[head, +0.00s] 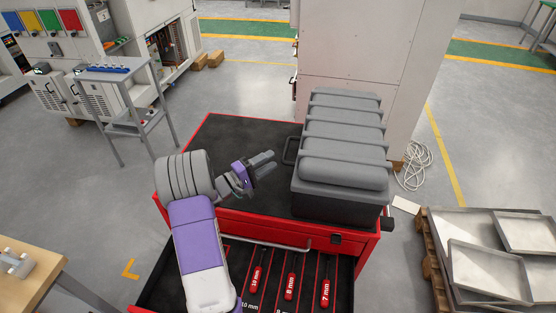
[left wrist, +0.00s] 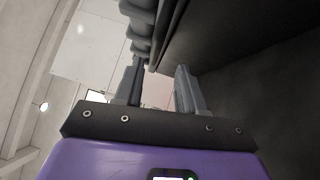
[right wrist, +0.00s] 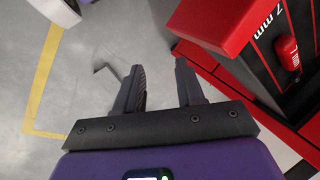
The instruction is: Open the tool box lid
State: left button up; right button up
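The tool box (head: 342,150) is dark grey with a ribbed lid (head: 340,132), and the lid is down. It stands on the right part of the red cabinet's black top. A loop handle (head: 290,150) sticks out from its left side. My left gripper (head: 266,160) is left of the box, open and empty, with its fingers pointing towards that side. In the left wrist view the ribbed lid (left wrist: 142,20) and the dark box side (left wrist: 225,35) are close past the fingers. My right gripper (right wrist: 162,85) is open and empty over the floor, beside the red cabinet; the head view does not show it.
The red cabinet (head: 225,130) has an open drawer (head: 262,265) with red-handled tools at the front. A tall pale machine (head: 355,50) stands behind the box. Metal trays (head: 485,270) lie on a pallet at right. A wooden table (head: 40,280) is at left.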

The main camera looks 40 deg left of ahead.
aim_at(286, 148)
pick_arm(q)
jog(key=x, duration=0.7)
jog(key=shift+w+r+b, duration=0.3)
jog(key=shift+r+b, duration=0.05)
grip_shut()
